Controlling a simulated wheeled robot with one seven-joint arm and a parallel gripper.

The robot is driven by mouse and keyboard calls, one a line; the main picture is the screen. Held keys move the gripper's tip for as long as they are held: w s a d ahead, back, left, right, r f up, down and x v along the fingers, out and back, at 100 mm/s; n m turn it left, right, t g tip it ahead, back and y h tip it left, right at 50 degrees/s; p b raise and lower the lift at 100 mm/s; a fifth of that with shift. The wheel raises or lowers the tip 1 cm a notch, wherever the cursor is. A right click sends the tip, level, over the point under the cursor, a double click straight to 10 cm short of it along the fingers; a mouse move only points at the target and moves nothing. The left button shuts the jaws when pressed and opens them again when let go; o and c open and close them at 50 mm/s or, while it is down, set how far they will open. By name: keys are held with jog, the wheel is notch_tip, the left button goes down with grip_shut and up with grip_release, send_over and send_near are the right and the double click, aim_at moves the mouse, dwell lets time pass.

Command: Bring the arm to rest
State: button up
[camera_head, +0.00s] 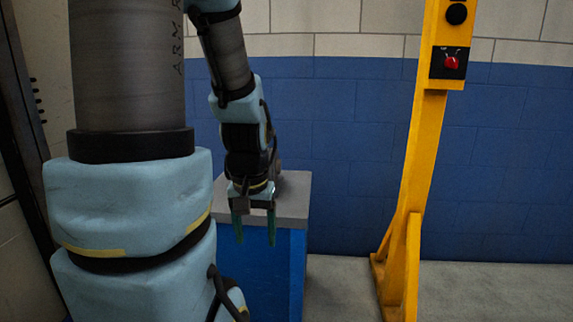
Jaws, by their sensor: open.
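My gripper (255,228) hangs at the end of my arm, near the middle of the head view. Its two greenish fingers point down and are apart, with nothing between them. It shows in front of the blue cabinet (298,270) with a grey top (293,197). I cannot tell how far the fingers are from the cabinet. My arm's large links fill the left of the view and hide what lies behind them.
A yellow post (415,150) stands on the floor to the right, with a control box (449,63) carrying a red switch near its top. A blue and cream block wall (510,150) closes the back. Grey floor (340,290) is clear between cabinet and post.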

notch_tip(320, 180, up, 21)
jog(key=p, duration=2.1)
jog(key=shift+s+a+f, duration=0.15)
jog(key=shift+s, duration=0.1)
